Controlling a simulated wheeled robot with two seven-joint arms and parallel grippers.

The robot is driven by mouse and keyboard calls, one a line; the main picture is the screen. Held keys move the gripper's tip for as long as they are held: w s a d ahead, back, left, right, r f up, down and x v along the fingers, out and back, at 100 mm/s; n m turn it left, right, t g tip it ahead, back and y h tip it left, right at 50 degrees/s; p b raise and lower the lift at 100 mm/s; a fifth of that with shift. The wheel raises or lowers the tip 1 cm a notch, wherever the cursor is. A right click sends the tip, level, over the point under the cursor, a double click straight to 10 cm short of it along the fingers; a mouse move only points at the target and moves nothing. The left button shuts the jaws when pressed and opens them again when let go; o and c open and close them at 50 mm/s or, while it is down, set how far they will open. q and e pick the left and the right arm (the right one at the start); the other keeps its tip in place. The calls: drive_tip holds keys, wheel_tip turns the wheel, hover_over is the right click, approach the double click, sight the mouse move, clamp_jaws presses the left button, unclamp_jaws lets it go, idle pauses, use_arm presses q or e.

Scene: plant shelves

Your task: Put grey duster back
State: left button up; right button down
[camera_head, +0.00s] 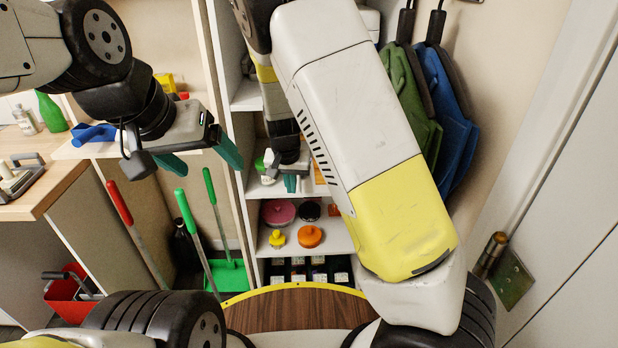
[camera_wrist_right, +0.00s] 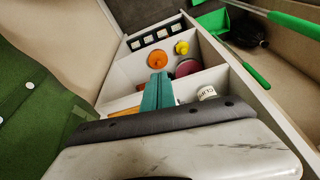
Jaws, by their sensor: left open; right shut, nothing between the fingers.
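I cannot make out a grey duster in either view. My right gripper (camera_head: 291,183) is shut and empty at the middle shelf of the white unit. In the right wrist view its teal fingers (camera_wrist_right: 158,92) are together over a shelf compartment, near a white can (camera_wrist_right: 206,92). My right arm hides part of the shelf unit in the head view.
Below the right gripper, the white shelf (camera_head: 325,238) holds a pink disc (camera_head: 279,212), an orange disc (camera_head: 310,236) and a yellow piece (camera_head: 277,239). Green and blue items (camera_head: 445,115) hang on the right wall. A green dustpan (camera_head: 228,275) and red bucket (camera_head: 70,296) stand left.

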drive_tip(key=w+d+f, duration=0.1)
drive_tip(key=w+f, duration=0.5)
drive_tip(key=f, duration=0.3)
drive_tip(key=shift+w+f, duration=0.25)
drive_tip(key=shift+w, duration=0.1)
